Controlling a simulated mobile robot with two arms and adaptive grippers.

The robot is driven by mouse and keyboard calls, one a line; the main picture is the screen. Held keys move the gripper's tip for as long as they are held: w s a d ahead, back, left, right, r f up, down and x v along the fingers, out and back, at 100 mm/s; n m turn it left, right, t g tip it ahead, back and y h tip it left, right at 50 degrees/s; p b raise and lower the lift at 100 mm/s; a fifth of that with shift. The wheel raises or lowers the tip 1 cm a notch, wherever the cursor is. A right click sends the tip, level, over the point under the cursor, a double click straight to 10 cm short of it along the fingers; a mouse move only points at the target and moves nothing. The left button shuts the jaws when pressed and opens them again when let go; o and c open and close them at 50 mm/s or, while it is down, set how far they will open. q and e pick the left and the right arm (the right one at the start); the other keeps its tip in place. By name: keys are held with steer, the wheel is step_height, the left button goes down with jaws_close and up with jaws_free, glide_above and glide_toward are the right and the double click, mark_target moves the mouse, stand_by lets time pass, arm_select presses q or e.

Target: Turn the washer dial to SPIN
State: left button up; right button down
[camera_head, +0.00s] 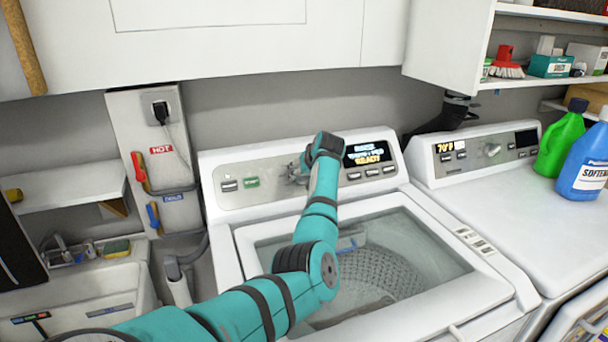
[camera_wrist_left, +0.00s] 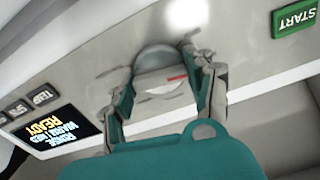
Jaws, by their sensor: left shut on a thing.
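The washer (camera_head: 222,165) stands in the middle of the head view, with its control panel at the back. In the left wrist view the round grey dial (camera_wrist_left: 158,75) with a red mark sits on the panel. My left gripper (camera_wrist_left: 172,76) is shut on the dial, one finger on each side. In the head view my left gripper (camera_head: 298,170) is at the panel, and my arm hides most of the dial. The display (camera_head: 368,153) reads READY on its last line; it also shows in the left wrist view (camera_wrist_left: 52,128). My right gripper is not in view.
A green START button (camera_head: 251,182) and other buttons flank the dial. The washer's tub (camera_head: 375,272) shows below my arm. A dryer (camera_head: 480,185) stands to the right with green (camera_head: 560,140) and blue (camera_head: 588,165) bottles on it. Cabinets (camera_head: 230,35) hang above.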

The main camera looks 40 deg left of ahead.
arm_select(q)
steer(key=n+b, duration=0.1)
steer(key=n, duration=0.3)
steer(key=shift+f, duration=0.1)
steer(key=shift+n+b, duration=0.45)
steer(key=shift+n, duration=1.25)
steer(key=o, duration=1.2)
steer(key=shift+d+r, duration=0.1)
steer(key=shift+r, duration=0.1)
steer(key=v, duration=1.1)
steer(key=shift+s+d+r, duration=0.25)
